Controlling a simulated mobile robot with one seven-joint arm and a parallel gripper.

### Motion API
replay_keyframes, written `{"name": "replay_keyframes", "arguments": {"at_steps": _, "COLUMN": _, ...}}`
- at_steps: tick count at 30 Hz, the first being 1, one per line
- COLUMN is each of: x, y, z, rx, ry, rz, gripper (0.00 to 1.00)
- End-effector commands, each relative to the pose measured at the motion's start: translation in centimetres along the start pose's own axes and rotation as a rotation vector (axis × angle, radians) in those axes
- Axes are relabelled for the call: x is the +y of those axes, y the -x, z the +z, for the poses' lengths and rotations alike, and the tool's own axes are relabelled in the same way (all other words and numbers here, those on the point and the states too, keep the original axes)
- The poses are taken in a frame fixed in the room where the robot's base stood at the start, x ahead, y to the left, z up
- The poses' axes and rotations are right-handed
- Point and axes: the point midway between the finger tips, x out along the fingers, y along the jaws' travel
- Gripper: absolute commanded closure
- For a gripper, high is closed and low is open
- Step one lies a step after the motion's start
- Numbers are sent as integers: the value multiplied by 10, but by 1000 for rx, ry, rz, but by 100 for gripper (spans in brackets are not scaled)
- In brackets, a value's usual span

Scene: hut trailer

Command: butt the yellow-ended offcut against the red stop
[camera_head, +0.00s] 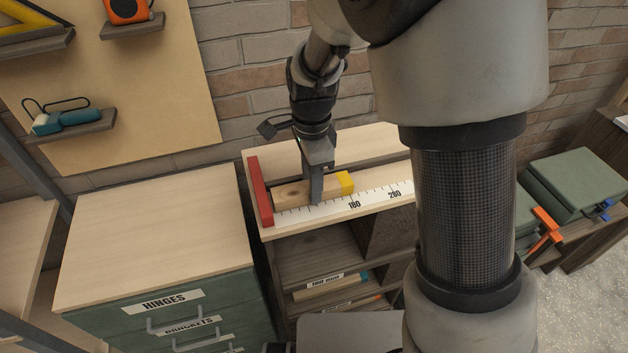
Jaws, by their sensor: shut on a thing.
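The yellow-ended offcut (292,194) is a short wooden block with a yellow right end (345,183). It lies along the white scale on the bench top, left end toward the red stop. The red stop (260,190) is an upright red strip along the bench top's left edge. The offcut's plain left end is right at the stop; I cannot tell whether they touch or a hairline gap stays. My gripper (316,195) points down from above and is shut on the offcut near its middle. The far finger is hidden.
The white scale (330,207) runs along the bench's front part. A green drawer cabinet (160,235) with a bare top stands left. Labelled shelves (330,285) with offcuts lie below the bench top. My arm hides the bench's right part. Green cases (575,185) stand at right.

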Motion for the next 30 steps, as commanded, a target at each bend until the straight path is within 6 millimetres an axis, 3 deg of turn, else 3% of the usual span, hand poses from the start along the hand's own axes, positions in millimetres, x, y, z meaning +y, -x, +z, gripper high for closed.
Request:
{"name": "replay_keyframes", "arguments": {"at_steps": 12, "x": 0, "y": 0, "z": 9, "rx": 0, "ry": 0, "rz": 0, "gripper": 90}}
{"name": "replay_keyframes", "arguments": {"at_steps": 13, "x": 0, "y": 0, "z": 8, "rx": 0, "ry": -1, "rz": 0, "gripper": 60}}
{"name": "replay_keyframes", "arguments": {"at_steps": 16, "x": 0, "y": 0, "z": 8, "rx": 0, "ry": -1, "rz": 0, "gripper": 43}}
{"name": "replay_keyframes", "arguments": {"at_steps": 30, "x": -2, "y": 4, "z": 8, "rx": 0, "ry": -1, "rz": -7, "gripper": 43}}
